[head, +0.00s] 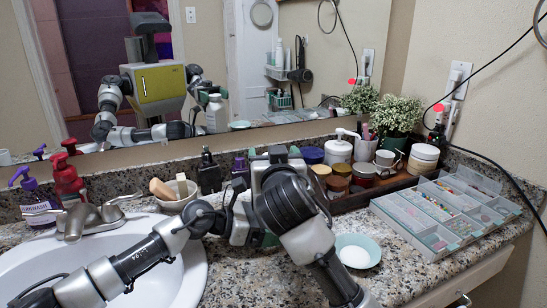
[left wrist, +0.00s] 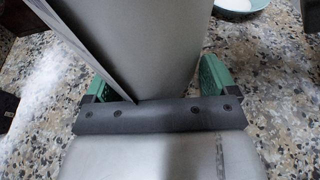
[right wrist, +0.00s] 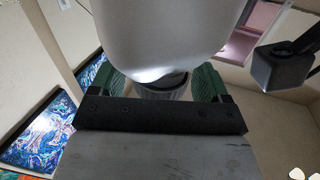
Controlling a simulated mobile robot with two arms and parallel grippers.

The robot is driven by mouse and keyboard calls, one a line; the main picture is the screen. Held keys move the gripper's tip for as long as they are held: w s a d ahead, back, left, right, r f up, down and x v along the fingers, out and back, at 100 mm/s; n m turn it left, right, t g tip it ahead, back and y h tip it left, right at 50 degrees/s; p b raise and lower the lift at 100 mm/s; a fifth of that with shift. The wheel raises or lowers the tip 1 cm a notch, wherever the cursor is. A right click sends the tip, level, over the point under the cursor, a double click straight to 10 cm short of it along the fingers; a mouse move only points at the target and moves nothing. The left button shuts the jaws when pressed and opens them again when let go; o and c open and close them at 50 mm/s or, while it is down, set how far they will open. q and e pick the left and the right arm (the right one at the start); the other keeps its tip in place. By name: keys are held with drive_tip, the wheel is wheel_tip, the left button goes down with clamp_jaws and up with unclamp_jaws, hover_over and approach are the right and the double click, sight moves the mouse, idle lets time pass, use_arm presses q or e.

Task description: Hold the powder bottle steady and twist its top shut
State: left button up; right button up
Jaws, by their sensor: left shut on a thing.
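The powder bottle is hidden behind my arms in the head view; a white bottle (head: 216,117) shows in the mirror. In the left wrist view my left gripper (left wrist: 157,82) is shut on the bottle's smooth grey-white body (left wrist: 170,45), one green finger on each side. In the right wrist view a grey ridged top (right wrist: 163,92) lies between the green fingers of my right gripper (right wrist: 160,90). These flank it, with a gap showing on the left. A large smooth pale body (right wrist: 165,35) meets this top at a dark line. I cannot tell how tightly it is seated.
The sink (head: 160,275) is at the left, with pump bottles behind it. A wooden tray (head: 345,204) of jars and a plant stand at the back. A compartment box (head: 445,215) is at the right. A teal dish (head: 372,246) with a white puff lies beside my right arm.

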drive_tip(key=s+d, duration=0.1)
drive_tip(key=s, duration=1.1)
drive_tip(key=shift+d, duration=0.15)
drive_tip(key=shift+w, duration=0.1)
drive_tip(key=w+d+n+g+y, duration=0.35)
drive_tip(key=d+n+y, duration=0.35)
drive_tip(key=y, duration=0.3)
drive_tip(key=shift+g, duration=0.55)
drive_tip(key=x, duration=1.1)
drive_tip(key=shift+w+a+f, duration=0.1)
drive_tip(key=shift+a, duration=0.35)
